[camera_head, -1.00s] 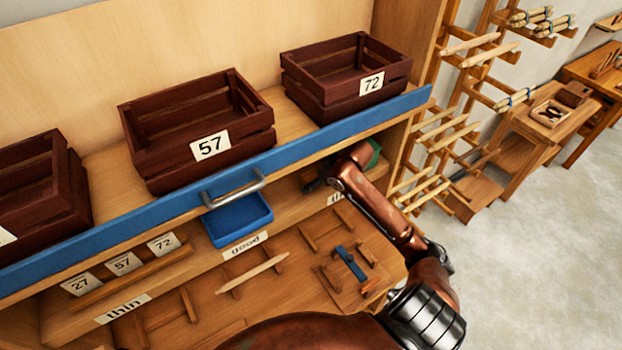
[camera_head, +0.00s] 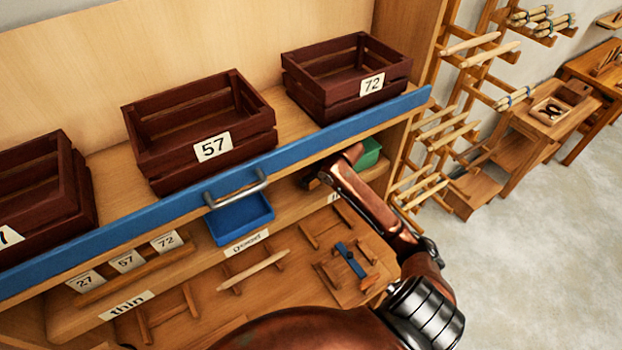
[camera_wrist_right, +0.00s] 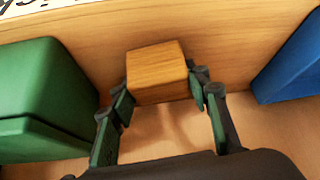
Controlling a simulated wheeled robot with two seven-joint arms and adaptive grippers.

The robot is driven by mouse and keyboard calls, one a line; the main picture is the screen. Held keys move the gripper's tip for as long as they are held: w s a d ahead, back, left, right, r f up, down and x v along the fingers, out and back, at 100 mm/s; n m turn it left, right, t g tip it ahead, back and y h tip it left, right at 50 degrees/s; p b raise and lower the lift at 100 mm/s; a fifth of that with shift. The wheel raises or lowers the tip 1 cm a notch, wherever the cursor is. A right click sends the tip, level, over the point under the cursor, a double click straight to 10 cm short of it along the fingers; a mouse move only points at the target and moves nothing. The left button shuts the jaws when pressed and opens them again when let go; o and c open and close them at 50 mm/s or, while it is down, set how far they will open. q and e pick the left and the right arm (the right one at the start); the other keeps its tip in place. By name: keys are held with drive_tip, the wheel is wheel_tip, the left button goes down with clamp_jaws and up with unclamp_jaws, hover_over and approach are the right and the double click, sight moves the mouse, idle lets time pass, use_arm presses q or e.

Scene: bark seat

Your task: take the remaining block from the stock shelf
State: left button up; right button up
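A small wooden block (camera_wrist_right: 158,78) sits in the right wrist view, on the pale wooden shelf floor beside a wooden board. My right gripper (camera_wrist_right: 162,92) has a green-padded finger on each side of it, the fingertips meeting its side faces. In the head view my right arm reaches under the blue-edged upper board, into the lower shelf (camera_head: 290,203). There the gripper is mostly hidden behind my arm and the board, and the block does not show. My left gripper is out of view.
A green bin (camera_wrist_right: 40,95) and a blue tray (camera_wrist_right: 293,62) flank the gripper; the blue tray (camera_head: 240,217) also shows in the head view. Dark red crates marked 57 (camera_head: 198,135) and 72 (camera_head: 345,75) stand above. A steel handle (camera_head: 235,190) juts from the blue edge.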

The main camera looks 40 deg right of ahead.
drive_tip(key=c, duration=0.5)
drive_tip(key=shift+o, duration=0.2)
drive_tip(key=shift+r, duration=0.1)
drive_tip(key=shift+r+b, duration=0.5)
drive_tip(key=shift+r, duration=0.15)
drive_tip(key=s+d, duration=0.1)
drive_tip(key=s, duration=1.6)
drive_tip(key=shift+s+d+p, duration=0.25)
drive_tip(key=shift+s+p, duration=0.15)
drive_tip(key=shift+p, duration=0.05)
